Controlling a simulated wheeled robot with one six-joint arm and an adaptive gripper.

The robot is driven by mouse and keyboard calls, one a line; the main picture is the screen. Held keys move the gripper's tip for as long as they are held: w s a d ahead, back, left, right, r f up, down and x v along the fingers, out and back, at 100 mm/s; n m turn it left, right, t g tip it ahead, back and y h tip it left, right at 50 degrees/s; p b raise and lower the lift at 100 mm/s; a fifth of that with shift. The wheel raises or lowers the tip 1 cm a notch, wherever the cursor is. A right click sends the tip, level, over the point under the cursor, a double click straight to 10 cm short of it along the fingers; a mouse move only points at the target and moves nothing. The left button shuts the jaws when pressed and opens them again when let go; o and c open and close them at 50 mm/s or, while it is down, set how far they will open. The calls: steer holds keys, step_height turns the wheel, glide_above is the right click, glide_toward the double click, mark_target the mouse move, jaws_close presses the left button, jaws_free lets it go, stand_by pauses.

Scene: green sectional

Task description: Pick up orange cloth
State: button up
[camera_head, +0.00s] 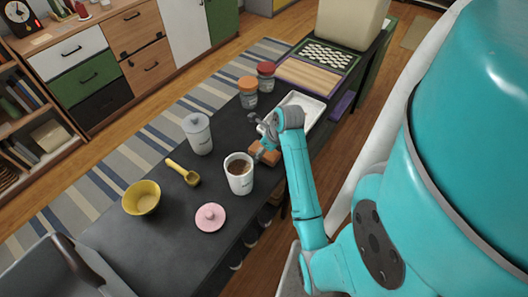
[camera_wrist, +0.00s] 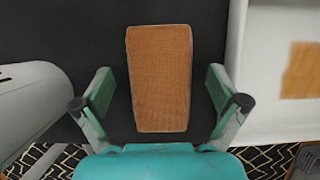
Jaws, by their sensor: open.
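The orange cloth (camera_wrist: 160,78) is a folded, textured rectangle lying flat on the dark table top. In the wrist view it lies lengthwise between the two fingers of my gripper (camera_wrist: 158,90), with dark gaps on both sides. The fingers are spread and do not visibly touch it. The height of the fingers above the table is hard to tell.
A white mug (camera_head: 239,176) with brown contents stands close left of my gripper. A white tray (camera_head: 312,108) lies close on the other side, with an orange-brown patch in the wrist view (camera_wrist: 302,70). Jars, a lidded canister (camera_head: 198,133), a yellow bowl (camera_head: 141,199) and a pink lid (camera_head: 210,217) share the table.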

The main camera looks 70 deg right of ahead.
steer(key=shift+f, duration=0.25)
stand_by(0.5)
steer(key=c, duration=1.1)
